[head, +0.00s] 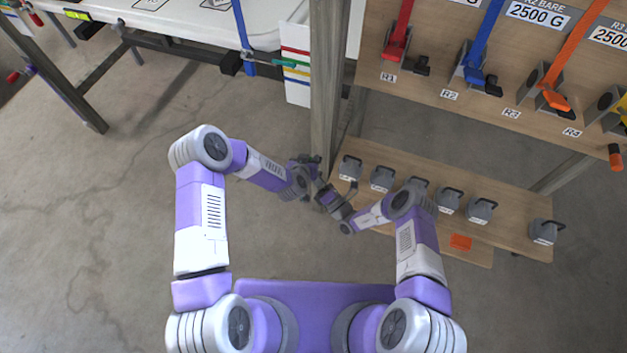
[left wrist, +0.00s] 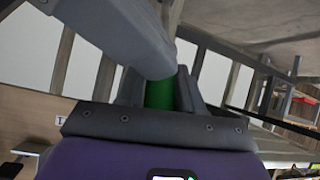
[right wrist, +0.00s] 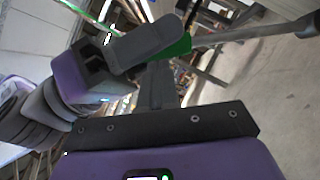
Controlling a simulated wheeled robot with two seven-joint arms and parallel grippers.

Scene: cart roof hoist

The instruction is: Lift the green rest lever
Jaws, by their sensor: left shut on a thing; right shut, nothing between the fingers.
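The green lever grip (left wrist: 160,94) shows between the fingers of my left gripper in the left wrist view. My left gripper (head: 308,160) is shut on it, beside the wooden post in the head view. In the right wrist view the green grip (right wrist: 180,48) sits behind a grey finger, with a grey rod running from it to the right. My right gripper (right wrist: 161,84) is shut and empty, just below the grip and close to my left gripper. I cannot tell if it touches. In the head view the grip is mostly hidden by the grippers.
A wooden post (head: 326,85) stands right by both grippers. Right of it is a board (head: 480,105) with red, blue and orange levers. Below, a wooden shelf (head: 515,205) holds several grey weights. A white table (head: 180,22) is at upper left. The floor at left is clear.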

